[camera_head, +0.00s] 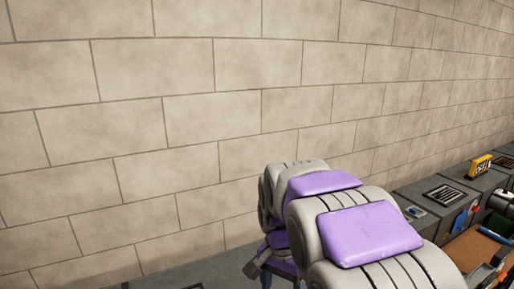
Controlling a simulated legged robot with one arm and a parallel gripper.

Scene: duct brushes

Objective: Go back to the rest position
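My own arm, grey with purple pads, reaches up from the bottom edge right of centre. The end of the arm, with what looks like part of my gripper (266,270), shows low behind the arm's links, near the grey surface by the wall. Its fingertips are mostly hidden by the arm and cut off by the bottom edge. I cannot tell whether it is open or shut, or whether it holds anything.
A beige block wall (180,120) fills most of the view. Grey units with a dark grille (445,195) run along it at the right. A yellow device (480,166) stands there. Blue and red items (460,221) and an orange-brown surface (468,250) lie nearer.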

